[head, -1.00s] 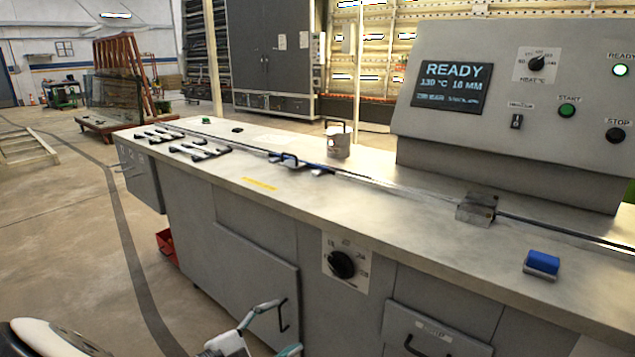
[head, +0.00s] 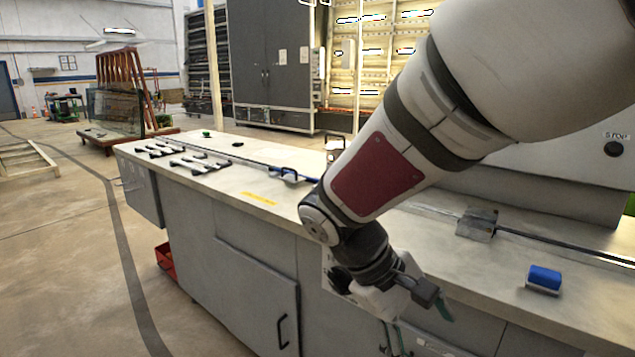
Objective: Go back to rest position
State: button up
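My gripper (head: 418,330) hangs at the end of my arm in front of the grey machine's front panel, below the edge of its worktop (head: 262,185). My arm comes down from the upper right and crosses the middle of the head view.
On the worktop lie a blue block (head: 543,279), a metal block (head: 477,223), a blue-handled tool (head: 290,175) and several black-and-white pieces (head: 198,163). A red bin (head: 165,258) sits on the floor.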

jog(key=s+d+r+m+t+y, duration=0.1)
jog(key=s+d+r+m+y, duration=0.2)
jog(key=s, duration=0.6)
jog(key=s+d+r+m+t+y, duration=0.1)
jog(key=s+r+m+y, duration=0.2)
jog(key=s, duration=0.6)
notch_tip(320, 180, up, 14)
jog(key=s+t+y+p, duration=0.1)
jog(key=t+p, duration=0.2)
jog(key=p, duration=1)
jog(key=shift+a+r+m+p, duration=0.15)
jog(key=shift+r+m+p, duration=0.1)
jog(key=shift+m+p, duration=0.05)
